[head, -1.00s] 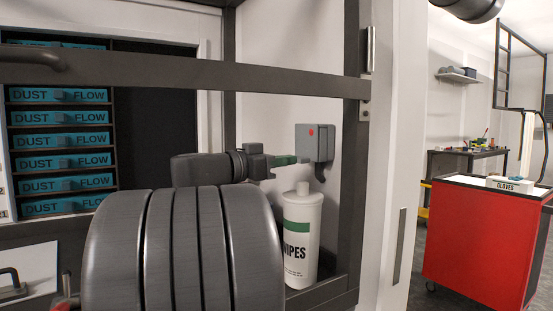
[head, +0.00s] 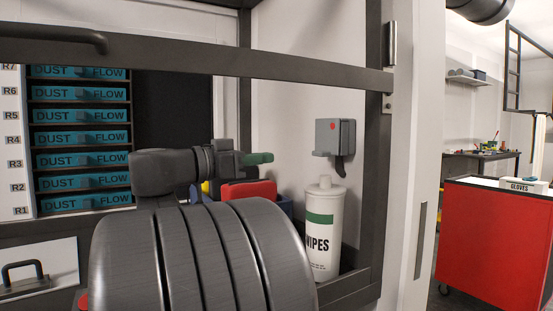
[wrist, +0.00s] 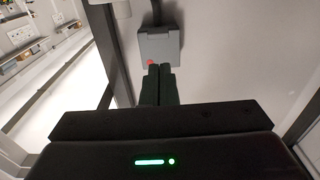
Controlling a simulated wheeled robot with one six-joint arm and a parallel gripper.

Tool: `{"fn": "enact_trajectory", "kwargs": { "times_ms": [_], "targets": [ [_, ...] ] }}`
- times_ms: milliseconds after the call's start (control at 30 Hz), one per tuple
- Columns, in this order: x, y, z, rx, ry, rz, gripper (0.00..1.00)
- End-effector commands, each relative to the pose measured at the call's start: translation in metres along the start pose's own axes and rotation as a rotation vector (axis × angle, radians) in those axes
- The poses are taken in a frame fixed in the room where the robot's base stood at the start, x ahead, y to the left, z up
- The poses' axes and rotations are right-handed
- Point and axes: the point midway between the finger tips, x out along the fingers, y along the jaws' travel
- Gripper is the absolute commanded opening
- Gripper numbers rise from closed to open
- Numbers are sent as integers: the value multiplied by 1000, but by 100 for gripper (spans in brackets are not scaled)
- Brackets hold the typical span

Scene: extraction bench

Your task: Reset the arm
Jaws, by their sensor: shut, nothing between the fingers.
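My gripper (head: 260,158) is inside the framed bench enclosure, at the end of my dark grey arm. Its green fingers are together and hold nothing. In the wrist view the shut fingers (wrist: 158,84) point toward a grey wall box (wrist: 160,45) with a red dot. In the head view the grey box (head: 335,138) hangs on the back wall, to the right of the fingertips and apart from them. A dark lever hangs below it.
A white wipes bottle (head: 322,235) stands below the box. Red and blue bins (head: 249,190) sit behind my arm. A dark crossbar (head: 200,61) spans the opening above. Teal dust flow units (head: 83,139) stack at left. A red cart (head: 490,235) stands at right.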

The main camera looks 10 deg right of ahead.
Motion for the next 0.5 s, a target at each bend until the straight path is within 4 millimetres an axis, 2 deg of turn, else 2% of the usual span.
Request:
{"fn": "enact_trajectory", "kwargs": {
  "times_ms": [200, 500],
  "targets": [
    [-19, 0, 0, 0, 0, -2, 0],
    [-22, 0, 0, 0, 0, 0, 0]
  ]
}}
